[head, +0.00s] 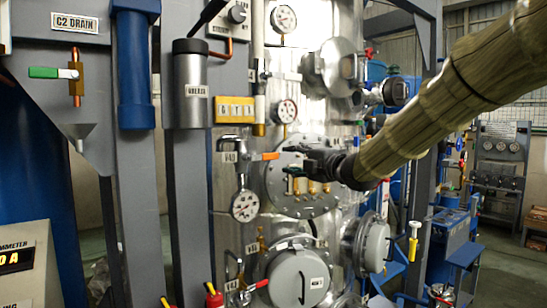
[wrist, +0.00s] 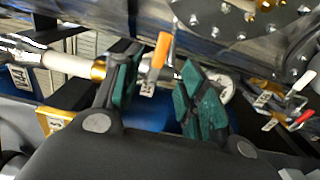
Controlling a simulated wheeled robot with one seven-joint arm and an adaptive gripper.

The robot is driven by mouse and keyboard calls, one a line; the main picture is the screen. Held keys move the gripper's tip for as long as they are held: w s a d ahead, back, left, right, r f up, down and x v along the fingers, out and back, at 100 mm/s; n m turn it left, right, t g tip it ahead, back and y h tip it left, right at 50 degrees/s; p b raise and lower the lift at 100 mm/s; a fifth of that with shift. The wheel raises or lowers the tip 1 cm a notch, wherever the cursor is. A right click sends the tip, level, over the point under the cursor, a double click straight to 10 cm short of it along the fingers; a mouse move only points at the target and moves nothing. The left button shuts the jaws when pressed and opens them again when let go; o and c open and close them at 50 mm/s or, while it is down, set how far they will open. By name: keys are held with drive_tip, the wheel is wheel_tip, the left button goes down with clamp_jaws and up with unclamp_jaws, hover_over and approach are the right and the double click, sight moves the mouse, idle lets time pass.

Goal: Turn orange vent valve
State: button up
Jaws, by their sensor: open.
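The orange vent valve handle (head: 270,156) is a short lever that points right in the head view, beside a tag and above a dial gauge (head: 245,206). In the wrist view the orange handle (wrist: 160,50) stands upright between the two fingers, beyond their tips. My gripper (head: 296,163) is just right of the handle in the head view. In the wrist view its green-padded fingers (wrist: 156,88) are apart with nothing between the pads. No contact with the handle shows.
A round flange (head: 300,200) with brass fittings lies behind my gripper. A yellow label block (head: 235,110) and another gauge (head: 285,111) are above. A green-handled drain valve (head: 50,72) is far left. A red-handled valve (wrist: 305,116) is right in the wrist view.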

sight(272, 156)
drive_tip(key=p+x, duration=0.5)
drive_tip(key=x, duration=0.5)
drive_tip(key=shift+w+a, duration=0.1)
drive_tip(key=shift+w, duration=0.05)
drive_tip(key=shift+f, duration=0.1)
drive_tip(key=shift+c, duration=0.5)
clamp_jaws()
